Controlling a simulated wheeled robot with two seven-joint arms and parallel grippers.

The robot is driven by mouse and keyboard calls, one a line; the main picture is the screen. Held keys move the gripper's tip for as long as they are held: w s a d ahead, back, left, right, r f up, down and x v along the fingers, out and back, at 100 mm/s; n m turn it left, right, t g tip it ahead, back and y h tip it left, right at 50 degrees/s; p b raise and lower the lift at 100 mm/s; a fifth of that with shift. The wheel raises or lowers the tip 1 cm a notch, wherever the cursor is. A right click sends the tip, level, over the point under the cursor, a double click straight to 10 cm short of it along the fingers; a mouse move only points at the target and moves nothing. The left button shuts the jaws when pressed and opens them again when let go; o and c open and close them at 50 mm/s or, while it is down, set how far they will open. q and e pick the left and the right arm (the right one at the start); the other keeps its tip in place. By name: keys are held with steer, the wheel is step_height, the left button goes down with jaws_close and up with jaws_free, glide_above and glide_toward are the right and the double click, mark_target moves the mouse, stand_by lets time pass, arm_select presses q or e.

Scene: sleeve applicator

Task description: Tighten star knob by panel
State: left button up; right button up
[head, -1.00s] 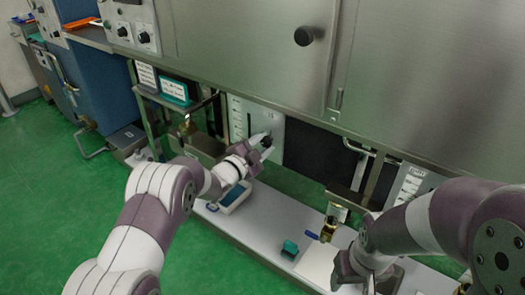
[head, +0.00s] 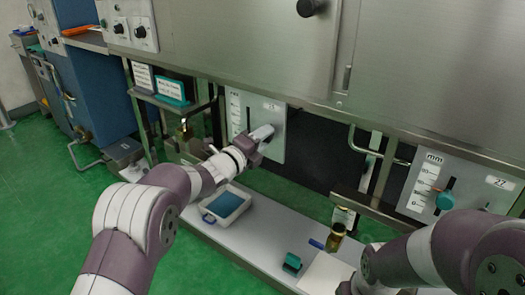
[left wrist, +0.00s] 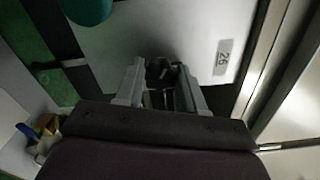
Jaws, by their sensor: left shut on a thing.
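My left gripper (head: 260,137) is at the pale scaled panel (head: 238,100) under the steel cabinet. In the left wrist view its two grey fingers (left wrist: 160,88) are shut around a small dark part, taken to be the star knob (left wrist: 157,70), in front of the panel's pale face (left wrist: 195,40). The fingers hide most of the knob, so its star shape and seating cannot be told. A second scaled panel, marked 27 (head: 470,182), carries a teal knob (head: 445,200) at the right. My right gripper (head: 365,288) is at the bottom edge, its fingertips cut off.
Below the panels is a pale bench (head: 262,243) with a blue-topped tray (head: 227,204), a teal block (head: 292,263) and a brass-coloured cup (head: 336,236). A metal rail handle (head: 380,150) juts out right of the first panel. Green floor (head: 40,210) is free at the left.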

arm_select(q)
steer(key=shift+m+b, duration=6)
steer(key=shift+b, duration=0.65)
steer(key=o, duration=1)
steer(key=shift+o, duration=0.2)
steer(key=shift+s, duration=0.1)
steer(key=p+v, duration=0.2)
steer(key=v, duration=1)
steer(key=shift+s+a, duration=0.15)
steer(key=shift+s, duration=0.1)
